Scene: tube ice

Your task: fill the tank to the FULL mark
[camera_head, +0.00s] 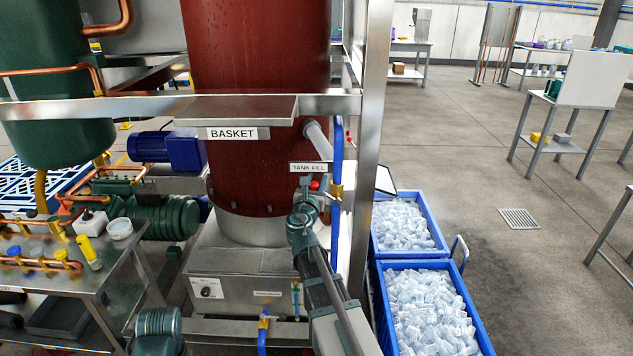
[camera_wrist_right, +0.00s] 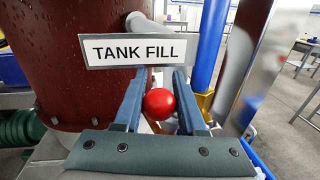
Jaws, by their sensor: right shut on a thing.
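The TANK FILL sign (camera_head: 308,168) hangs on the front right of the tall dark red cylinder (camera_head: 255,60). It reads clearly in the right wrist view (camera_wrist_right: 138,50). Just below it is a red ball knob (camera_wrist_right: 159,104), also in the head view (camera_head: 315,185). My right gripper (camera_wrist_right: 155,95) is shut on the red knob, which sits between its two blue-grey fingers. In the head view the right gripper (camera_head: 310,192) reaches up to the knob from below. No FULL mark or water level can be made out. My left gripper is not in view.
A steel frame with a BASKET sign (camera_head: 233,134) crosses in front of the cylinder. A grey base box (camera_head: 243,292) with a dial stands below. Blue crates of tube ice (camera_head: 462,335) stand at the right. A steel bench with valves (camera_head: 60,235) is at the left.

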